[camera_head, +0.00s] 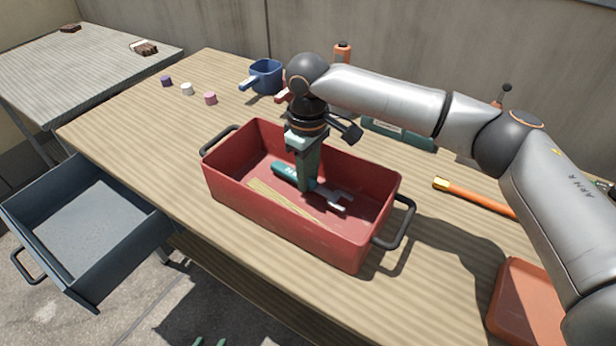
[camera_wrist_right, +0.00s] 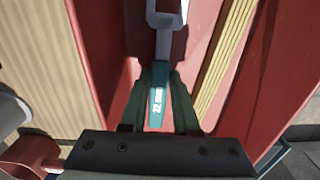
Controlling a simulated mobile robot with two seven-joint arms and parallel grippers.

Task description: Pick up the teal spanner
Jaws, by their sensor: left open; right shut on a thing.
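The teal spanner (camera_head: 287,173) lies in the red crate (camera_head: 278,219), its grey open jaw pointing to the right. My right gripper (camera_head: 306,187) reaches down into the crate and is shut on the spanner's teal handle. In the right wrist view, the spanner (camera_wrist_right: 157,98) lies between the green fingers of my right gripper (camera_wrist_right: 160,82), its grey end pointing away. The fingers hide part of the handle, and I cannot tell whether it touches the crate floor. Only the green fingertips of my left gripper (camera_head: 210,342) show at the bottom edge, apart and empty.
Thin wooden sticks (camera_head: 285,202) lie in the crate beside the spanner. The crate has black handles (camera_head: 398,224) at both ends. An orange-handled tool (camera_head: 475,197) and an orange tray (camera_head: 530,303) are to the right. A blue pot (camera_head: 265,76) stands behind; an open drawer (camera_head: 85,230) is left.

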